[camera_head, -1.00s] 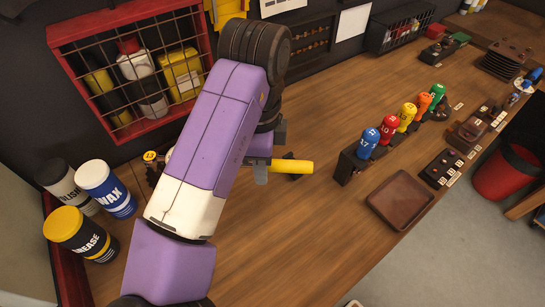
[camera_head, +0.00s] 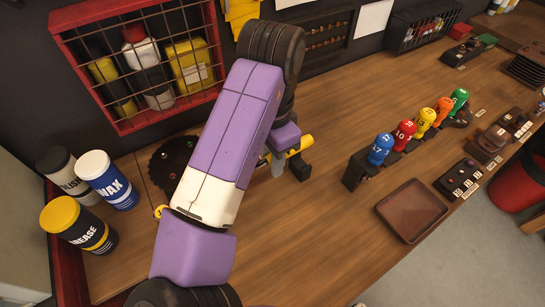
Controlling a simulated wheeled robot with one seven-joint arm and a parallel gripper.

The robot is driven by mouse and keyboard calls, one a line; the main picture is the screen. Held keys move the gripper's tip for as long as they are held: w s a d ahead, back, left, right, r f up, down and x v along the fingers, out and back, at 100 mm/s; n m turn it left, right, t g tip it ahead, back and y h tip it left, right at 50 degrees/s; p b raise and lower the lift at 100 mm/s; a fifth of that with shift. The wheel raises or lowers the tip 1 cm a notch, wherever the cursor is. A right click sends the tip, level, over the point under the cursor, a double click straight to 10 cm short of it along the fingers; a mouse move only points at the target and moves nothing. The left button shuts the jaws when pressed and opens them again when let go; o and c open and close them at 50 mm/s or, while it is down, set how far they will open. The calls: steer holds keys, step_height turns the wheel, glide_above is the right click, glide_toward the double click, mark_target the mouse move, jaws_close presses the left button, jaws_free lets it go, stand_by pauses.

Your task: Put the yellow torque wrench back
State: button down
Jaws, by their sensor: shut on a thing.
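The yellow torque wrench (camera_head: 301,145) shows as a short yellow handle sticking out to the upper right past my wrist. The rest of it is hidden behind my purple arm. My gripper (camera_head: 284,161) is shut on it, above the wooden bench, and its jaws are partly hidden by the arm. I cannot tell how far the wrench is above the bench top.
A red-framed wire cage (camera_head: 130,130) with bottles hangs on the wall at left. Cans, including a yellow-lidded grease can (camera_head: 78,225), stand at left. A dark toothed disc (camera_head: 172,160) is behind my arm. Numbered coloured knobs (camera_head: 403,134) and a brown tray (camera_head: 411,210) are at right. Bench between is clear.

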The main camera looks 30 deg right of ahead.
steer(key=shift+f+b, duration=2.55)
steer(key=shift+f, duration=0.2)
steer(key=shift+p, duration=0.3)
steer(key=shift+f+b, duration=0.35)
steer(key=shift+f, duration=0.15)
steer(key=c, duration=1.1)
jaws_free()
steer(key=shift+o, duration=0.2)
step_height(320, 180, up, 8)
steer(key=shift+f+p, duration=0.1)
steer(key=shift+p, duration=0.25)
